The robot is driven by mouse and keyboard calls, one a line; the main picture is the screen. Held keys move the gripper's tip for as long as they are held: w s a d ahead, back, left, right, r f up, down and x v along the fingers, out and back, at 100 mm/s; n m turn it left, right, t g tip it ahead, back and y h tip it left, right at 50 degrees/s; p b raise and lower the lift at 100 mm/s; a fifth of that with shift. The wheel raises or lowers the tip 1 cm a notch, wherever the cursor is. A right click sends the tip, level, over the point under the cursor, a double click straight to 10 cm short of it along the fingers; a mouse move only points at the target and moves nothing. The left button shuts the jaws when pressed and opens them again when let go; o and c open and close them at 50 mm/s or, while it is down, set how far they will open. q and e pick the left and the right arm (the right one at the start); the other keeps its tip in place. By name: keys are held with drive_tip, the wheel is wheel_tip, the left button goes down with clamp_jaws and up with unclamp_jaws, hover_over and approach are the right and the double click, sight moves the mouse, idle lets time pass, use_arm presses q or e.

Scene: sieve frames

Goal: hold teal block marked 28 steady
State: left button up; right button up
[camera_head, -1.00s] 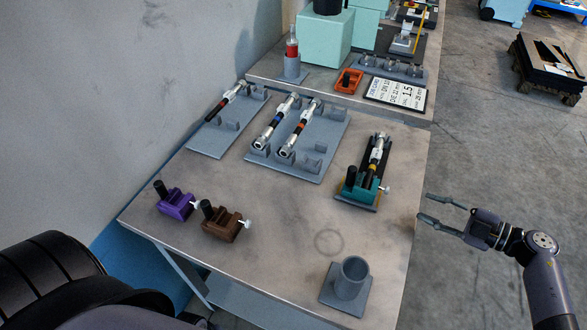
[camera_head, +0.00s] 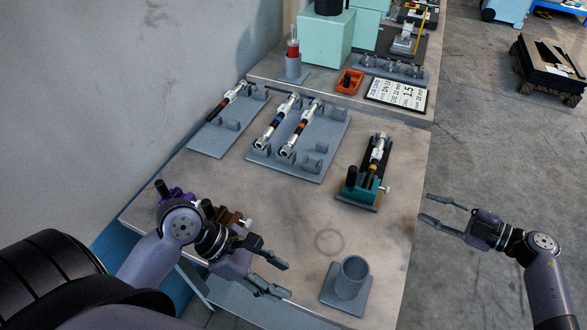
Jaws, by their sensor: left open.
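The teal block (camera_head: 357,187) sits on a dark base plate at the right side of the bench, with a silver and black tool (camera_head: 376,158) lying in line behind it. Its marking is too small to read. My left gripper (camera_head: 276,276) is open and empty over the front of the bench, left of the grey cup and well short of the teal block. My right gripper (camera_head: 446,210) is open and empty, off the bench's right edge, to the right of and a little below the teal block.
A grey cup on a square plate (camera_head: 336,293) stands at the front right. The purple block (camera_head: 178,196) and brown block (camera_head: 237,216) are partly hidden by my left arm. Grey racks (camera_head: 323,134) hold several tools. An orange tray (camera_head: 349,82) is behind. The bench middle is clear.

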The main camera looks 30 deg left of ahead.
use_arm(q)
drive_tip(key=w+a+r+n+t, duration=0.2)
drive_tip(key=w+r+t, duration=0.1)
drive_tip(key=w, duration=0.7)
drive_tip(key=n+t+h, duration=0.1)
drive_tip(key=n+t, duration=0.2)
drive_tip(key=t, duration=0.2)
approach(353, 168)
drive_tip(key=x, duration=1)
drive_tip(key=shift+w+d+f, duration=0.1)
drive_tip(key=shift+f, duration=0.2)
drive_tip(key=shift+c, duration=0.6)
clamp_jaws()
idle(0.5)
